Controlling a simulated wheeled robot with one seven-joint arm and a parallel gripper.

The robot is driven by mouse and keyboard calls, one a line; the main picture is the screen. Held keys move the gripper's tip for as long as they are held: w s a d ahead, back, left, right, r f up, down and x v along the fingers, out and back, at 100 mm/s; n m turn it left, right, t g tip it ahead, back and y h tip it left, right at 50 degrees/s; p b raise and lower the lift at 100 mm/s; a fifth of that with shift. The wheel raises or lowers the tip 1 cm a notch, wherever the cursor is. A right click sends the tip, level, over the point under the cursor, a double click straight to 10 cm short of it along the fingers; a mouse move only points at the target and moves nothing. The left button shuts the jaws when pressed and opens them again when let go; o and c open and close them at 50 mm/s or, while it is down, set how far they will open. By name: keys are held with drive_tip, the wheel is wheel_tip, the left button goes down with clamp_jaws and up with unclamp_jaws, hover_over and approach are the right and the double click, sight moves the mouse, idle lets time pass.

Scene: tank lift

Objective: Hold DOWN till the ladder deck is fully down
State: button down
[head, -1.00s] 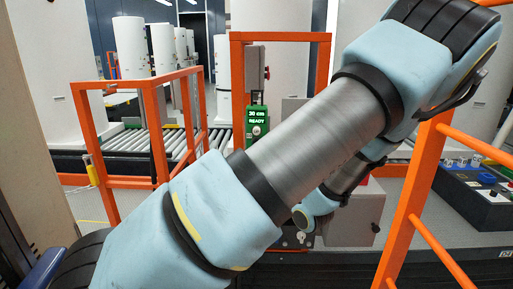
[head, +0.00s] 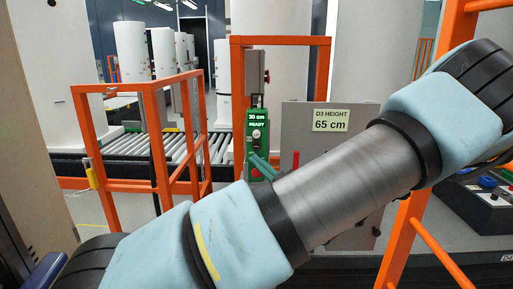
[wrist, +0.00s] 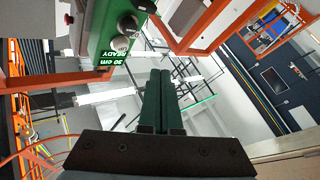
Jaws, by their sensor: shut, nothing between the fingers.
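The green control box (head: 257,137) hangs on the orange post left of centre in the head view. Its display reads "30 cm READY". In the wrist view the box (wrist: 98,40) is at upper left, with two round knobs or buttons (wrist: 124,34) on its face; I cannot read which is DOWN. My gripper (wrist: 160,76) is shut and empty, its green fingers together. In the head view the gripper (head: 256,162) is at the lower part of the box, partly behind my arm; I cannot tell whether it touches. I cannot clearly identify the ladder deck.
An orange railed frame (head: 154,125) stands at left beside a roller conveyor (head: 183,147). A grey cabinet (head: 300,130) right of the box bears a sign (head: 331,118) reading "D3 HEIGHT 65 cm". An orange rail (head: 405,230) and a console with buttons (head: 488,195) are at right.

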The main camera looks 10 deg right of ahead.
drive_tip(key=shift+w+d+b, duration=0.1)
drive_tip(key=shift+w+d, duration=0.05)
drive_tip(key=shift+w, duration=0.8)
drive_tip(key=shift+w+d+b, duration=0.15)
drive_tip(key=shift+w+d, duration=0.05)
drive_tip(key=shift+w, duration=0.75)
drive_tip(key=shift+w+d+b, duration=0.1)
drive_tip(key=shift+w+d, duration=0.05)
drive_tip(key=shift+w, duration=0.8)
drive_tip(key=shift+w, duration=0.1)
drive_tip(key=shift+w+d, duration=0.1)
drive_tip(key=shift+w, duration=0.2)
drive_tip(key=shift+w+d+b, duration=0.1)
drive_tip(key=shift+w+b, duration=0.4)
idle(0.4)
drive_tip(key=shift+s, duration=0.15)
idle(1.4)
drive_tip(key=shift+s+a, duration=0.2)
drive_tip(key=shift+s, duration=0.6)
drive_tip(key=shift+s+a, duration=0.25)
drive_tip(key=shift+s, duration=1)
drive_tip(key=shift+s+a, duration=0.2)
drive_tip(key=shift+s, duration=1)
